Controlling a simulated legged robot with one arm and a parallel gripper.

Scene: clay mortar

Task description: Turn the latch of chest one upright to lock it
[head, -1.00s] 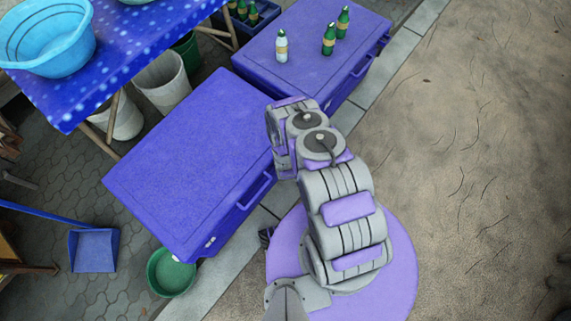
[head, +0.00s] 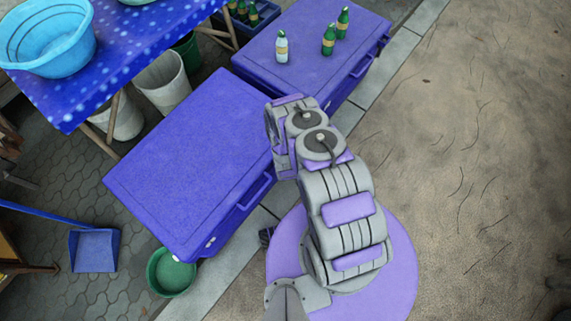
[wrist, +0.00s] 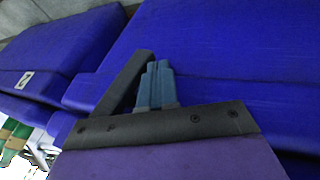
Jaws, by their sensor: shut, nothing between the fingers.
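Two blue chests show in the head view. The nearer chest (head: 185,165) lies left of my arm, and the farther chest (head: 300,50) is at the top; I cannot tell which is chest one. A small pale fitting (head: 210,241) sits on the nearer chest's front side, too small to read as a latch. In the wrist view, a pale rectangular plate (wrist: 25,80) is on the blue side at the left. My gripper (wrist: 156,65) is shut and empty, its blue-grey fingertips together before a blue chest side (wrist: 225,50). In the head view my arm hides the fingertips.
Several bottles (head: 329,40) stand on the farther chest. A blue tablecloth (head: 110,45) with a basin (head: 46,40) is at the upper left. A green bowl (head: 171,272) and a blue dustpan (head: 94,250) lie near the nearer chest. The ground (head: 480,150) at right is clear.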

